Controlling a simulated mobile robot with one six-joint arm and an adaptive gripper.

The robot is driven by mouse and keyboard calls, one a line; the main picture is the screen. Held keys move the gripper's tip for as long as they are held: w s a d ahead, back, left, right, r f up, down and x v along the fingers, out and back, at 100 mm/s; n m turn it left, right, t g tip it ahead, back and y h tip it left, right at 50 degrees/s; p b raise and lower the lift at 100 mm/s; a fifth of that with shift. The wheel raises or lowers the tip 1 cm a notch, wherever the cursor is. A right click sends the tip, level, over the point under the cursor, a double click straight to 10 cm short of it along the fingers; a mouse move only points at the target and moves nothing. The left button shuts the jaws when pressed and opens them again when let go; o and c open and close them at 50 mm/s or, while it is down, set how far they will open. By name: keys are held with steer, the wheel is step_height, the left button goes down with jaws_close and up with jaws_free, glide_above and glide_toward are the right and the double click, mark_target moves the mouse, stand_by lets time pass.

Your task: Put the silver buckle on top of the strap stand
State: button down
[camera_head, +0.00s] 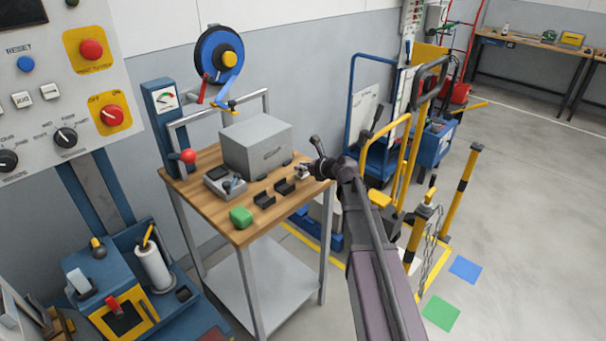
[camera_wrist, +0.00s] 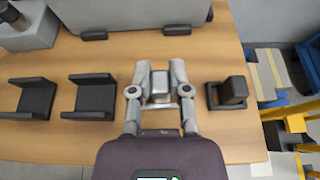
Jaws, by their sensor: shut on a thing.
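My gripper (camera_wrist: 160,72) is in the middle of the wrist view, its two grey fingers shut on the silver buckle (camera_wrist: 160,88). The buckle is a small pale metal piece, held over the wooden bench. In the head view my gripper (camera_head: 304,171) is at the bench's right end, and the buckle is too small to make out. A small dark stand with a raised block (camera_wrist: 232,91) is to the right of my gripper, apart from it. It may be the strap stand; I cannot tell for certain.
Two black open cradles (camera_wrist: 92,97) (camera_wrist: 32,98) lie left of my gripper on the bench (camera_head: 213,194). A grey case (camera_head: 257,145) stands behind. A green block (camera_head: 241,217) sits at the front. Yellow rails and a blue cart (camera_head: 371,140) are to the right.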

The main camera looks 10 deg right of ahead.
steer(key=shift+f+b, duration=0.3)
steer(key=shift+f, duration=0.25)
steer(key=shift+f, duration=0.15)
steer(key=c, duration=0.6)
jaws_free()
steer(key=shift+r, duration=0.2)
steer(key=shift+s+r, duration=0.1)
steer(key=shift+s, duration=0.05)
steer(key=p+v, duration=0.4)
steer(key=v, duration=0.7)
steer(key=shift+s+d+p, duration=0.25)
steer(key=shift+d+p, duration=0.05)
steer(key=shift+p, duration=0.05)
steer(key=shift+a, duration=0.1)
